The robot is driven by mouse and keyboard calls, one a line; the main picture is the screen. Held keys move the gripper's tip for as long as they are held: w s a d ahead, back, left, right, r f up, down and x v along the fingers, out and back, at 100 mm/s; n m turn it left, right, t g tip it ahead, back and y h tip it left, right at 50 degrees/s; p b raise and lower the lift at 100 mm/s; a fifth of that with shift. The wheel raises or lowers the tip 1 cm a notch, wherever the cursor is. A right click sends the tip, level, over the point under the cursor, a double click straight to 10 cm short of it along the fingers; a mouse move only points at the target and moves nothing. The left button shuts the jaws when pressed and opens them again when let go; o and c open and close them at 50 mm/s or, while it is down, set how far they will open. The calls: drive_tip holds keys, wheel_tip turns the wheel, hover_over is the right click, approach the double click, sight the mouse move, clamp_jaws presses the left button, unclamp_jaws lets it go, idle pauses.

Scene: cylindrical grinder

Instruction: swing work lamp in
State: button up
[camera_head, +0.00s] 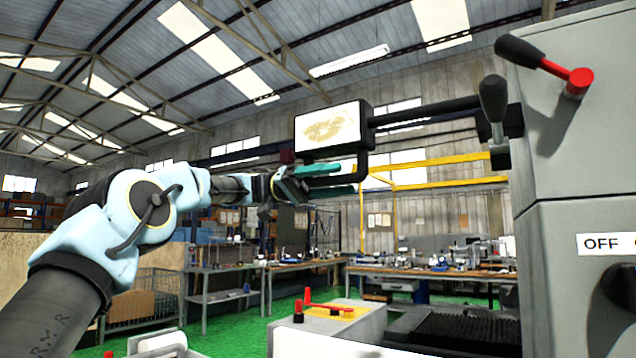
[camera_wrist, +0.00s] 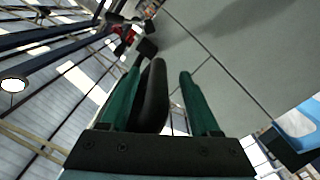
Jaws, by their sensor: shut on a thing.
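The work lamp (camera_head: 328,130) is a black-framed box with a bright white face, at upper middle in the head view. A thick black arm (camera_head: 430,109) runs from it rightward to the grey machine. A black handle loop (camera_head: 362,172) hangs under the lamp head. My gripper (camera_head: 322,169), with teal fingers, is at this loop just below the lamp and is shut on it. In the wrist view a dark rounded bar (camera_wrist: 153,97) lies between the fingers of my gripper (camera_wrist: 162,72), close against the left one. The lamp's face does not show there.
The grey machine housing (camera_head: 570,150) fills the right side, with a red-and-black lever (camera_head: 545,66) and a black-knobbed lever (camera_head: 494,98) near the lamp arm. Below stands a machine part with red knobs (camera_head: 326,309). Workbenches (camera_head: 430,270) stand far behind. The air left of the lamp looks clear.

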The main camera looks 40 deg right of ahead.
drive_tip(key=p+v, duration=0.3)
drive_tip(key=v, duration=0.7)
drive_tip(key=shift+w+p, duration=0.2)
drive_tip(key=shift+p, duration=0.15)
